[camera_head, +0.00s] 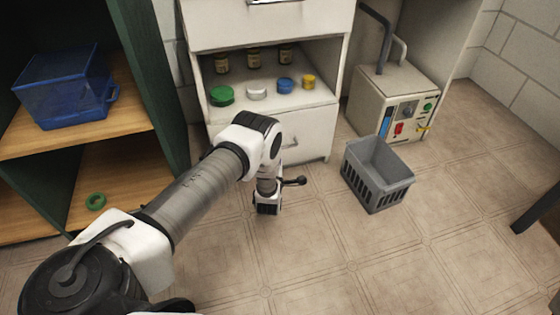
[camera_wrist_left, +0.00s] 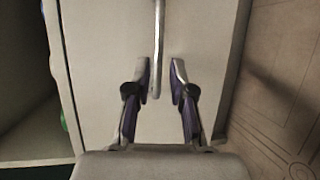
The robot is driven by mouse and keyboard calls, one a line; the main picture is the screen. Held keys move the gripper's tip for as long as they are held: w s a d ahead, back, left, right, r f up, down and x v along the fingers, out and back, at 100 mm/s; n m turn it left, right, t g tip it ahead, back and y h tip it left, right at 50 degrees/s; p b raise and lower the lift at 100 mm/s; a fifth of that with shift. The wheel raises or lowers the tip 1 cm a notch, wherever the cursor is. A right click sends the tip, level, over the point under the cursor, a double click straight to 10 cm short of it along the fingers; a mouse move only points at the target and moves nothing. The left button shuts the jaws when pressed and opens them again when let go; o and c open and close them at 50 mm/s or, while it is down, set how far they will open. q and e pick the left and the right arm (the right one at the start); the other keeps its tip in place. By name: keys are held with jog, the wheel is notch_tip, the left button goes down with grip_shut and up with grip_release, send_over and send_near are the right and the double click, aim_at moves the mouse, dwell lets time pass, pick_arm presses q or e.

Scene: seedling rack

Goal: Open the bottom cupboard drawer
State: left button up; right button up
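The bottom drawer (camera_head: 312,133) is the white front at the foot of the white cupboard, below an open shelf. It looks closed, and my left arm covers its left part. In the left wrist view the drawer front (camera_wrist_left: 105,50) fills the middle. Its thin metal bar handle (camera_wrist_left: 157,45) runs down from the top edge. My left gripper (camera_wrist_left: 161,68) is open, with one finger on each side of the handle's near end. The fingers do not appear closed on it. In the head view the fingers are hidden by my arm. My right gripper is in neither view.
A grey basket (camera_head: 378,178) stands on the floor right of the drawer. A white machine (camera_head: 397,98) with controls is behind it. A green shelf unit (camera_head: 158,85) with a blue box (camera_head: 65,90) stands at left. Floor before the drawer is clear apart from my arm.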

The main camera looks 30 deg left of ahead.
pick_arm(q)
jog(key=b+x, duration=0.3)
jog(key=x, duration=0.4)
jog(key=shift+w+r+b, duration=0.1)
jog(key=shift+b, duration=0.3)
grip_shut()
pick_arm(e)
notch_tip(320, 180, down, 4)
